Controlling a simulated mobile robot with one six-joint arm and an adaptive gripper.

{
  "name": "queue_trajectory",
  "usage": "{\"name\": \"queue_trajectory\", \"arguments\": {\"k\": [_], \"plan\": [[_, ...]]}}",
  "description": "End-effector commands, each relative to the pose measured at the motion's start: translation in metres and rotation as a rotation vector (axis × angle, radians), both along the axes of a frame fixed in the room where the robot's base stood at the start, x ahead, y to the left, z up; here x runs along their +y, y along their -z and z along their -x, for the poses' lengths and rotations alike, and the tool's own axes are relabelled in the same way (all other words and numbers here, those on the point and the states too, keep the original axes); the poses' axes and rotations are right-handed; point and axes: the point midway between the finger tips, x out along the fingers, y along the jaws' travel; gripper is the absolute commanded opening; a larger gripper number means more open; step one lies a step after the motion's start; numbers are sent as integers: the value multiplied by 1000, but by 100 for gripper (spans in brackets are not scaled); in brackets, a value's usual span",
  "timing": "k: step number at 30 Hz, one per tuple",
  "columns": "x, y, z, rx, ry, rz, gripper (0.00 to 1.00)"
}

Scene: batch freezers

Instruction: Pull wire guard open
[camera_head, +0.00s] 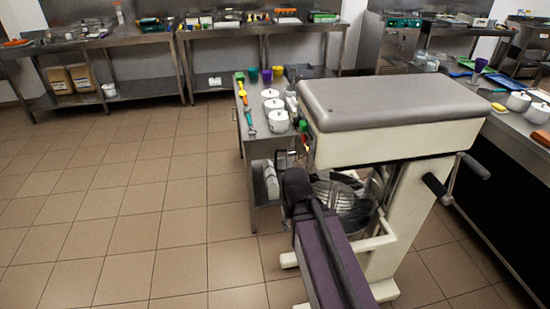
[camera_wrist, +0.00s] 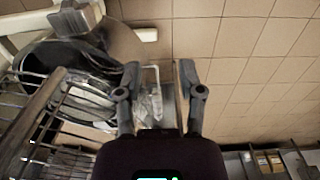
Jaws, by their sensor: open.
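The wire guard (camera_wrist: 38,122) shows in the wrist view at the left as curved metal bars in front of a metal bowl (camera_wrist: 88,92). In the head view the metal bowl (camera_head: 350,205) sits under the mixer's grey-topped head (camera_head: 390,103), partly behind my arm. A thin pale bent piece (camera_wrist: 156,84) shows between the fingers. I cannot tell whether it touches them or belongs to the guard.
A steel table (camera_head: 254,125) with white pots (camera_head: 278,121) stands behind the mixer. A crank handle (camera_head: 436,186) juts from the mixer's right side. A counter (camera_head: 520,128) runs along the right. Tiled floor (camera_head: 120,200) is clear at the left.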

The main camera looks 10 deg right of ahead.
Motion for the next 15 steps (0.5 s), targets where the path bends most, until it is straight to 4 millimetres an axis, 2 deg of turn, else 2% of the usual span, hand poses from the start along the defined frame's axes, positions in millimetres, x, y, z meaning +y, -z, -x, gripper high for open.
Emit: {"name": "queue_trajectory", "arguments": {"k": [8,15], "plan": [[-8,28,-26,1,86,114,50],[-12,64,-70,-41,244,330,50]]}}
